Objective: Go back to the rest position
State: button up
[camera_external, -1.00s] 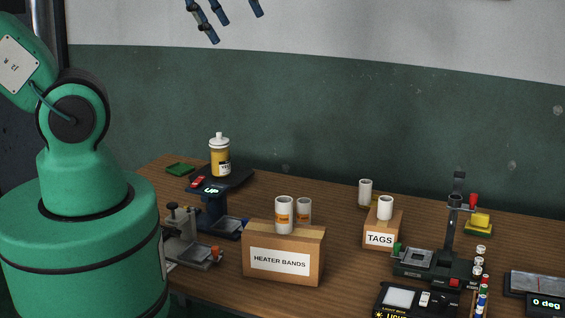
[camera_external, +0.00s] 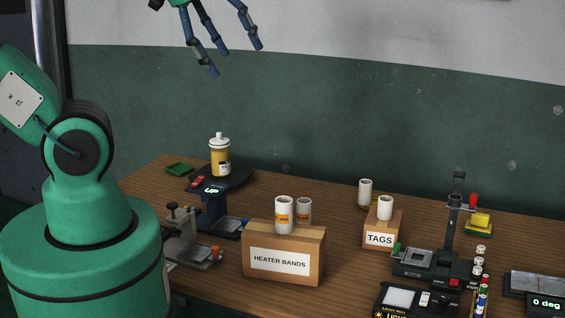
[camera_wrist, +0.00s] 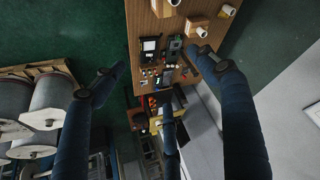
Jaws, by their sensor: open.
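My gripper (camera_external: 232,55) hangs in the air at the top of the external view, well above the wooden bench (camera_external: 340,270). Its blue fingers are spread apart with nothing between them. The hand's upper part is cut off by the top edge of the picture. In the wrist view my gripper (camera_wrist: 160,90) shows its dark blue fingers wide apart and empty, with the bench (camera_wrist: 144,20) far beyond them. My green arm and base stand at the left of the external view.
On the bench are a yellow bottle (camera_external: 220,160), a heater bands box (camera_external: 284,258) with white cylinders, a tags box (camera_external: 382,232) and a dark stand device (camera_external: 440,265). Large grey rolls (camera_wrist: 48,105) on a wooden pallet show in the wrist view. The air around my gripper is clear.

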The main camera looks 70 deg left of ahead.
notch_tip(320, 180, down, 6)
jog(key=b, duration=0.5)
dwell(1.0)
